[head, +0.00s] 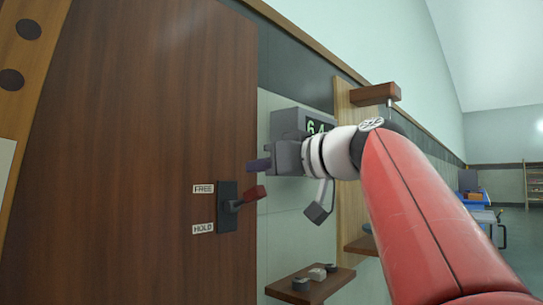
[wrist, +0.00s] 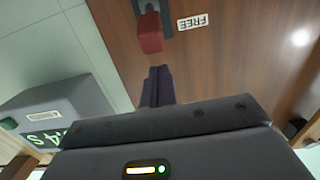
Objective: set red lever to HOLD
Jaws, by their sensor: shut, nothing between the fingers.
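The red lever (head: 250,196) sticks out from a dark plate (head: 227,215) on the brown wooden panel. Its red handle tilts slightly upward, nearer the height of the FREE label (head: 203,188) than the HOLD label (head: 203,229). My gripper (head: 257,165) is shut and empty, a little above the handle in the head view. In the wrist view the shut fingers (wrist: 158,82) point toward the red handle (wrist: 150,34), with a small apparent gap. The FREE label (wrist: 192,22) appears upside down there; HOLD is out of that view.
A grey box with a green digital display (head: 316,126) is on the wall behind my gripper; it also shows in the wrist view (wrist: 60,105). A small wooden shelf (head: 335,283) holding small items is below. The wooden panel left of the lever is clear.

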